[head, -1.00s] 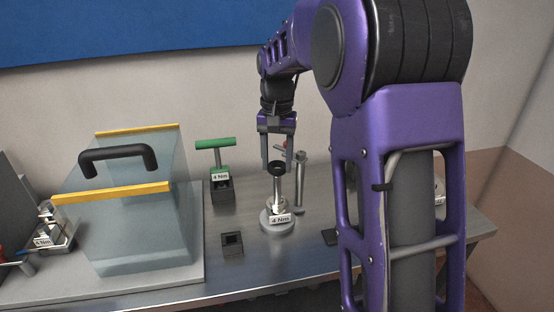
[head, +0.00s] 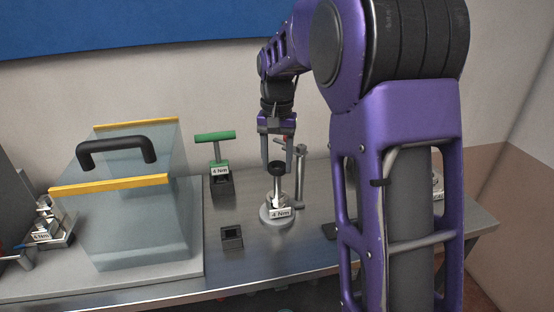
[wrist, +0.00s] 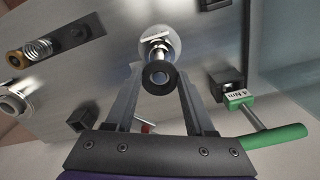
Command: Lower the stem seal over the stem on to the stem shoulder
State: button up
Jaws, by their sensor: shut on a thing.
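The stem seal, a black ring (head: 277,168), is between the fingers of my gripper (head: 277,163), which is shut on it. The shoulder is low on the stem, well below the seal.
A thin metal post (head: 300,178) stands close to the right of the stem. A green-handled tool (head: 215,137) in a dark block and a small black socket block (head: 232,238) are to the left. A clear guard (head: 130,225) with a black handle is further left.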

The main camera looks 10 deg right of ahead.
aim_at(277, 195)
jog(key=shift+f+b, duration=2)
jog(key=shift+f, duration=1.65)
jog(key=o, duration=1.4)
notch_tip(277, 195, up, 18)
jog(key=p, duration=0.3)
jog(key=shift+f, duration=0.25)
